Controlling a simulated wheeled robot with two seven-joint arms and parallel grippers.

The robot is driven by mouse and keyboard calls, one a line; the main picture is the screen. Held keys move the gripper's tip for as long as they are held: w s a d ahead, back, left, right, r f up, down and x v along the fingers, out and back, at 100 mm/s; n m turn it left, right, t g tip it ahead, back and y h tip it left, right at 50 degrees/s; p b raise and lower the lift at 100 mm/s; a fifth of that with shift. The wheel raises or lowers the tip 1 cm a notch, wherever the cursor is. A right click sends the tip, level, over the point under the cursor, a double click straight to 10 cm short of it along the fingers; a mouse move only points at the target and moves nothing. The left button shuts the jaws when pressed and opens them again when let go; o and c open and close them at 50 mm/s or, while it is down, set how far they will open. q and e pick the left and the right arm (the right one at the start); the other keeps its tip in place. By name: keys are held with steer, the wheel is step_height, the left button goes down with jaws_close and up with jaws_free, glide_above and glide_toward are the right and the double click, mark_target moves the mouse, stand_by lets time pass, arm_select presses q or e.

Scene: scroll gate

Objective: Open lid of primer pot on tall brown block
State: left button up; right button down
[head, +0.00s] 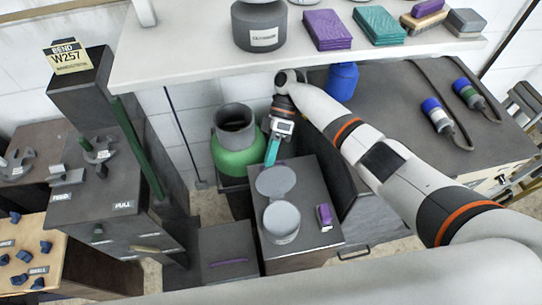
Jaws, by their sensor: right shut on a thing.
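A small grey pot (282,226) stands on the dark block (306,180) at the lower middle. Its round top shows as a pale grey disc. A darker grey round lid (276,181) lies behind the pot, its near edge at the pot's rim; I cannot tell whether they are joined. My right gripper (274,144) is just behind the lid, shut on a narrow teal piece (272,152) pointing down toward the lid's far edge. I cannot tell whether the teal piece touches the lid. My left gripper is not in view.
A purple item (324,216) lies on the block, right of the pot. A green jar (234,150) stands behind, left of the gripper. A white shelf (200,55) with several items overhangs the back. A dark cabinet (110,180) stands left.

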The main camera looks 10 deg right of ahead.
steer(key=shift+s+f, duration=0.3)
steer(key=shift+f, duration=0.2)
steer(key=c, duration=1.5)
jaws_free()
steer(key=shift+w+a, duration=0.1)
steer(key=shift+w, duration=0.1)
steer(key=shift+w+r, duration=0.1)
steer(key=shift+r, duration=0.1)
steer(key=shift+r, duration=0.1)
steer(key=b+v, duration=0.1)
steer(key=v, duration=0.6)
steer(key=shift+w, duration=0.1)
